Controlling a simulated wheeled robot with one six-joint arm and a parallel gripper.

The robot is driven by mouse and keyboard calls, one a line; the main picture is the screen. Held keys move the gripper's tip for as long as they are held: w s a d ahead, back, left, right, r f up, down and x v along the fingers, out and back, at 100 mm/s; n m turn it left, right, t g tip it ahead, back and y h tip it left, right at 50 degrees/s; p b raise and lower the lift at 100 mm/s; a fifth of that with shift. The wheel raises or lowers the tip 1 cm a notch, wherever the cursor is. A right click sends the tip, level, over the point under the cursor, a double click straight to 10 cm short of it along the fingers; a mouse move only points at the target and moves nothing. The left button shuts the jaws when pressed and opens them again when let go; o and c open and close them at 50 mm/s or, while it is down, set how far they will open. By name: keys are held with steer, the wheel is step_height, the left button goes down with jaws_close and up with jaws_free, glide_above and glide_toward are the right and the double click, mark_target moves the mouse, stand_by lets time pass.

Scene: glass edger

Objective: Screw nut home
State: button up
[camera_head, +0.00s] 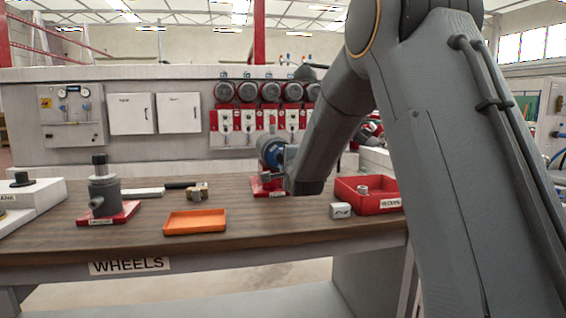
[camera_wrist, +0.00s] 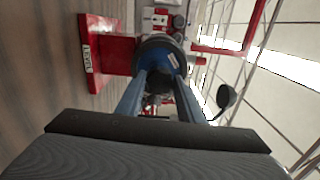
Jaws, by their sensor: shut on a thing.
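My gripper (camera_head: 283,162) is at a dark round wheel with a blue face (camera_head: 272,153), which stands on a red base (camera_head: 262,190) at the back of the bench. In the wrist view, both fingers of my gripper (camera_wrist: 160,82) reach to the centre of the blue-faced wheel (camera_wrist: 180,64). They close on a small dark piece (camera_wrist: 159,84) at the wheel's middle, which seems to be the nut. The fingers largely cover it, so its thread and any gap to the wheel face cannot be told. The red base (camera_wrist: 112,56) is labelled LEVEL.
The front middle is clear.

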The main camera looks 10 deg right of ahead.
steer(key=m, duration=0.7)
steer(key=shift+b, duration=0.35)
steer(key=o, duration=1)
steer(key=n+b, duration=0.3)
steer(key=n, duration=2.6)
steer(key=shift+n, duration=0.4)
